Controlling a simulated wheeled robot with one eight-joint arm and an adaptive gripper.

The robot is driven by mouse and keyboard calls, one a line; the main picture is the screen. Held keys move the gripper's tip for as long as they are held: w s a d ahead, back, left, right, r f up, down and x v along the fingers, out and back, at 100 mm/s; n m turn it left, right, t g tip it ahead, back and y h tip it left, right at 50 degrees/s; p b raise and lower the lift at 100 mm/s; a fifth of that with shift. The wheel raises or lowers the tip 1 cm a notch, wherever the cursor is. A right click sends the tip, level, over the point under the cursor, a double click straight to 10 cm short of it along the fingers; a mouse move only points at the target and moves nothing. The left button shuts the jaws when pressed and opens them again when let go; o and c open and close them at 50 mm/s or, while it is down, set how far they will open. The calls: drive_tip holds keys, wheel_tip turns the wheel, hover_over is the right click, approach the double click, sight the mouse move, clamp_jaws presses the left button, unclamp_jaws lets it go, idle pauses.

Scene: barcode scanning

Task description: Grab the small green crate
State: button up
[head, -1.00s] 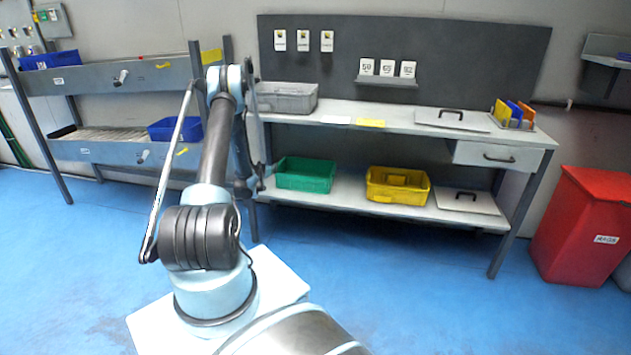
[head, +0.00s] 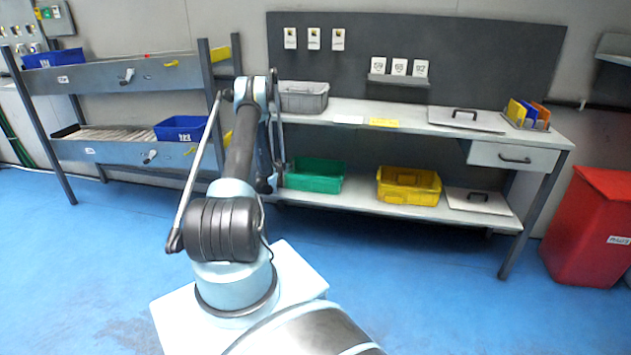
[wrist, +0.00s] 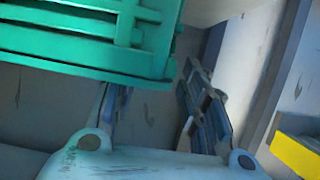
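The green crate (head: 316,177) sits on the lower shelf of the workbench, at its left end. In the wrist view the crate (wrist: 90,50) fills the upper left, close up, with its ribbed wall and lower edge showing. My gripper (wrist: 157,85) is open, its two fingers apart with nothing held between them. The left finger's tip is hidden by the crate; the right finger stands clear to the right of the crate. Whether a finger touches the crate cannot be told. In the head view my gripper is beside the crate's left end, mostly hidden by my arm.
A yellow crate (head: 408,187) and a grey lidded panel (head: 478,201) share the lower shelf. A grey crate (head: 303,97) stands on the benchtop above. A rack (head: 110,75) with blue bins is at left, a red bin (head: 590,228) at right. Blue floor before the bench is clear.

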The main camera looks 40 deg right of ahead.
drive_tip(key=x, duration=0.3)
drive_tip(key=shift+w+d+f, duration=0.15)
drive_tip(key=shift+w+f, duration=0.15)
drive_tip(key=shift+d, duration=0.1)
clamp_jaws()
drive_tip(key=shift+r, duration=0.1)
